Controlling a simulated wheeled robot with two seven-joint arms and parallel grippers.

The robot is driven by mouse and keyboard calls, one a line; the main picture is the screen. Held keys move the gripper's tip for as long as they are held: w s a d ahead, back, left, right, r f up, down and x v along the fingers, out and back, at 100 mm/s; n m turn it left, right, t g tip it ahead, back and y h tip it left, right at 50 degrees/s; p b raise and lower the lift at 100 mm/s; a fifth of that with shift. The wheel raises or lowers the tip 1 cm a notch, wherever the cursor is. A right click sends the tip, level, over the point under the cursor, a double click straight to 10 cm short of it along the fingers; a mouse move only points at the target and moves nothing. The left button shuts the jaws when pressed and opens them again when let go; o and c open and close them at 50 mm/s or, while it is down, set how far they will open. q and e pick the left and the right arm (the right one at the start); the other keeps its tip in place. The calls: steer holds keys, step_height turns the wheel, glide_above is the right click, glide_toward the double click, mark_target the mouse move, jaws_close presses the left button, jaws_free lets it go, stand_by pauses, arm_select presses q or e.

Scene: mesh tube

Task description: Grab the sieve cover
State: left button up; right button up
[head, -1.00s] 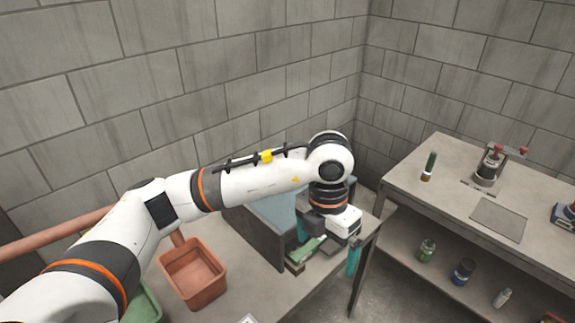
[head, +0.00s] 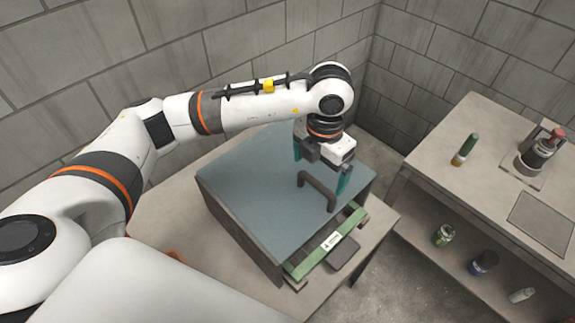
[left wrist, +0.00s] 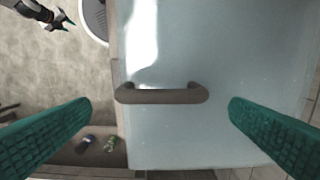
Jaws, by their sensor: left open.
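The sieve cover (head: 270,180) is a flat blue-grey lid on a dark box on the left table. Its dark arched handle (head: 318,190) stands up near the lid's right end. In the left wrist view the handle (left wrist: 160,96) lies crosswise between my fingers. My left gripper (head: 320,168) is open and empty at the handle, with one teal finger on each side and a gap to both. I cannot tell its exact height above the lid.
A green-edged tray with a white label (head: 331,241) sticks out from the box's front. The right-hand table (head: 480,150) holds a green-topped bottle (head: 465,150), a red-and-black device (head: 538,148) and a flat plate (head: 541,222). Jars stand on its lower shelf. Floor separates the tables.

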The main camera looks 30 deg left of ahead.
mark_target(317, 181)
arm_select(q)
step_height(317, 181, down, 2)
steer(key=shift+s+a+f, duration=0.1)
steer(key=shift+a+f, duration=0.05)
steer(key=shift+f+p, duration=0.3)
steer(key=shift+f, duration=0.05)
step_height(317, 181, down, 4)
steer(key=shift+f+p, duration=0.1)
steer(key=shift+p, duration=0.95)
steer(key=shift+f, duration=0.55)
steer(key=shift+w, duration=0.2)
steer(key=c, duration=1.2)
steer(key=shift+r, duration=0.1)
steer(key=shift+c, duration=0.9)
steer(key=shift+w, duration=0.1)
arm_select(e)
step_height(317, 181, up, 3)
steer(key=shift+w+a+r, duration=0.1)
steer(key=shift+w+r, duration=0.05)
